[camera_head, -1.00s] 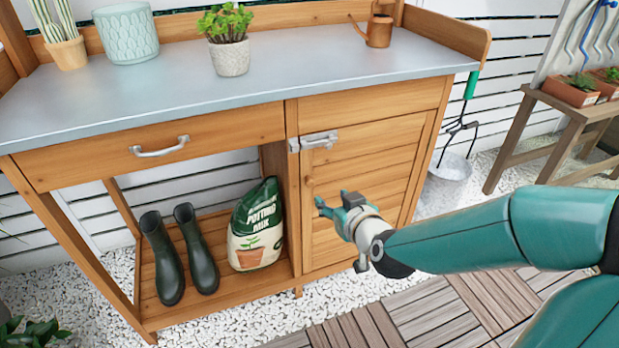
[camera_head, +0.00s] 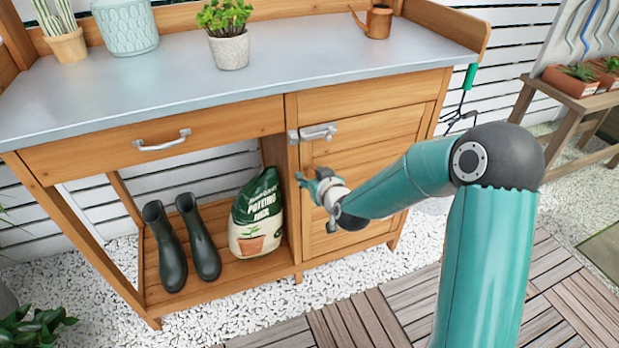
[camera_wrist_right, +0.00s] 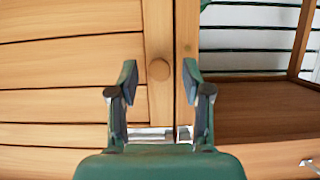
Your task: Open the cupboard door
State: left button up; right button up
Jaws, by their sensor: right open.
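The wooden cupboard door (camera_head: 365,150) is shut, on the right side of the potting bench. A metal latch (camera_head: 318,132) sits at its upper left edge, and shows low in the right wrist view (camera_wrist_right: 155,134); I cannot tell if its bolt is drawn back. A round wooden knob (camera_wrist_right: 159,69) is on the door near that edge. My right gripper (camera_head: 308,178) is open in front of the door, below the latch. In the right wrist view its two fingers stand on either side of the knob, apparently not touching it. The gripper hides the knob in the head view. My left gripper is out of view.
A potting mix bag (camera_head: 257,215) and dark green boots (camera_head: 185,240) stand on the open lower shelf left of the door. A drawer handle (camera_head: 162,141) is further left. Gravel (camera_head: 300,300) and wooden deck tiles (camera_head: 350,325) lie clear in front.

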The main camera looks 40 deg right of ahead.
jog(key=shift+c, duration=0.2)
grip_shut()
